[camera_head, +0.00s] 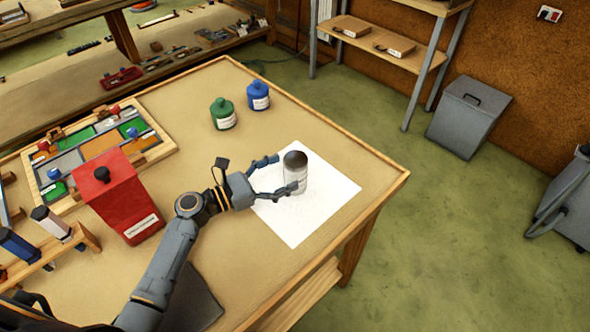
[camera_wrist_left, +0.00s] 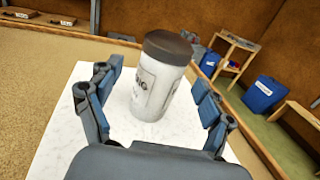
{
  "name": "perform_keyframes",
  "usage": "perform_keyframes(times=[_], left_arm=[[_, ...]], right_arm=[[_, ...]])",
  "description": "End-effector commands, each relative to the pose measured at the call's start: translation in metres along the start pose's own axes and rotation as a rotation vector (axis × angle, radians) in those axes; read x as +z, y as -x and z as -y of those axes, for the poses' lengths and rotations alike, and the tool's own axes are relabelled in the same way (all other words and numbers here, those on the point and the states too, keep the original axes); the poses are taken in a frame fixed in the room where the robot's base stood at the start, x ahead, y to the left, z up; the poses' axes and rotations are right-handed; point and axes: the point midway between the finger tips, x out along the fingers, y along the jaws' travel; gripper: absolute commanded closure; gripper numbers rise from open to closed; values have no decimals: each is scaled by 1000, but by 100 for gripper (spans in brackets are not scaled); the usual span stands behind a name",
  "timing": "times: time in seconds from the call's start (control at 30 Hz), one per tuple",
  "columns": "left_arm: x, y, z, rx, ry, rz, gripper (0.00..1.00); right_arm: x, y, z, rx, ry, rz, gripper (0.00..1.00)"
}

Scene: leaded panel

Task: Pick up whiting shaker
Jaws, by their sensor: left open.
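The whiting shaker (camera_head: 297,176) is a white cylinder with a dark brown lid and a printed label. It stands upright on a white sheet (camera_head: 318,215) near the table's right corner. In the left wrist view the shaker (camera_wrist_left: 158,85) is between the two fingers. My left gripper (camera_head: 278,175) is open, with one finger on each side of the shaker. In the left wrist view the gripper (camera_wrist_left: 155,95) shows a gap beside the shaker on both sides. My right gripper is in neither view.
A green bottle (camera_head: 222,114) and a blue bottle (camera_head: 258,96) stand behind the sheet. A red container (camera_head: 122,200) stands left of my arm. The leaded panel (camera_head: 100,150) lies in a wooden frame at the left. The table edge (camera_head: 385,190) is close right of the sheet.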

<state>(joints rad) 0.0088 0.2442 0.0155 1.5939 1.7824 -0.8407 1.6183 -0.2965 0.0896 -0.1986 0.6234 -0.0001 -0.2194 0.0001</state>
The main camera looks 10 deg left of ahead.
Motion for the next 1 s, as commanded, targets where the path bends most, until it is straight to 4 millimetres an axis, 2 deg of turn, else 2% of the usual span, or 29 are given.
perform_keyframes(times=[0.07,0.2,0.53,0.87,1.0], left_arm=[[2,-14,1,0,3,4,20],[0,-32,2,-1,1,2,20],[-3,-38,2,0,-1,0,22],[-3,-38,2,-1,0,0,89],[-2,-38,2,0,-1,2,89]], right_arm=[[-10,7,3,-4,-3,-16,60],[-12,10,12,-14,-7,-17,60],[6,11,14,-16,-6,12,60],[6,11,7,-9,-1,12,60],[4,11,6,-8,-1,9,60]])
